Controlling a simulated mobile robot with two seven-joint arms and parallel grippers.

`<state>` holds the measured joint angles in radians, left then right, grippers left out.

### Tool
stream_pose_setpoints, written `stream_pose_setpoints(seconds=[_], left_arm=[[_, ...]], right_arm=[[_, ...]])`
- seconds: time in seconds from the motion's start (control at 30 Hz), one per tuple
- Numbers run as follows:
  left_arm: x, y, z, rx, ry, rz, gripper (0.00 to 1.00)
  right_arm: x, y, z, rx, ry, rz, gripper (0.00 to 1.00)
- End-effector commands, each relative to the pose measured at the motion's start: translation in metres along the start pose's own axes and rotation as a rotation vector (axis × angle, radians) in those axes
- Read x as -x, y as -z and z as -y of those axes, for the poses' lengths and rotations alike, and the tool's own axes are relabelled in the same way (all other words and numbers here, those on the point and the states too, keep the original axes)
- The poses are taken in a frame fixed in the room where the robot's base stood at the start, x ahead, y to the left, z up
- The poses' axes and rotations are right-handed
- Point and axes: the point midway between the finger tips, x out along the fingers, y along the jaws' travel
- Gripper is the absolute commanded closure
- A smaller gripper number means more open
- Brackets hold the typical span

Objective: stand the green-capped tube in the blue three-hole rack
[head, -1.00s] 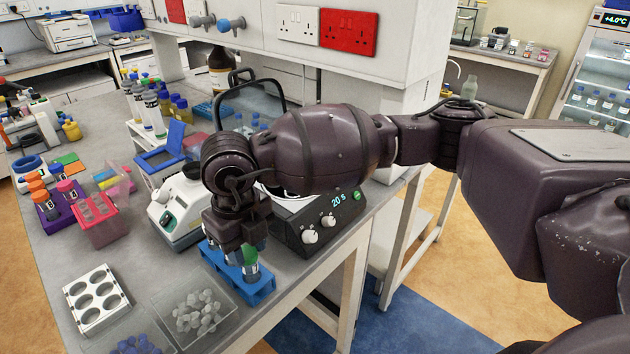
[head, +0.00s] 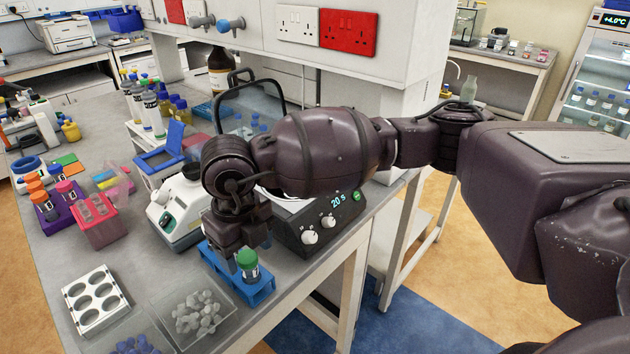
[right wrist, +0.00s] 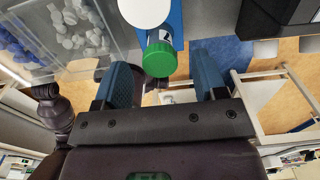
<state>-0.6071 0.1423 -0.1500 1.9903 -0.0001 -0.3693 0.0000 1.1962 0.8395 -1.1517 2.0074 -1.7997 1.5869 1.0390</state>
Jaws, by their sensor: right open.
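The green-capped tube (head: 248,264) stands in the blue rack (head: 262,290) near the bench's front edge, its cap and part of its label showing. In the right wrist view, the green cap (right wrist: 160,60) lies just ahead of my fingers, near the middle of the gap. Part of the blue rack (right wrist: 177,22) shows behind it. My right gripper (right wrist: 165,78) is open, with a gap on each side of the cap. In the head view it is just above and behind the tube, partly hidden by its own wrist. The tube's lower end is hidden. My left gripper is out of view.
A clear bin of grey caps (head: 200,315) and a white rack (head: 95,298) stand left of the blue rack. A mixer with a "20 s" display (head: 325,225) stands close behind it. A white round thing (right wrist: 145,10) is close to the tube in the wrist view.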

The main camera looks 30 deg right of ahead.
Motion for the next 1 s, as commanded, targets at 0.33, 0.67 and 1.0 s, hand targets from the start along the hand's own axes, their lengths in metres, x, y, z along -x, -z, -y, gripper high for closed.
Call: stream_pose_setpoints(seconds=[0.33,0.67,1.0], left_arm=[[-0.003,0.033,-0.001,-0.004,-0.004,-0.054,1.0],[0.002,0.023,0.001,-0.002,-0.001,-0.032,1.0],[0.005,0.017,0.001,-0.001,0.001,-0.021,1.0]], right_arm=[[0.043,-0.001,0.0,0.0,0.0,0.006,0.35],[0.096,0.0,0.0,0.001,0.0,0.003,0.35],[0.108,0.0,0.0,0.0,-0.001,-0.001,0.35]])
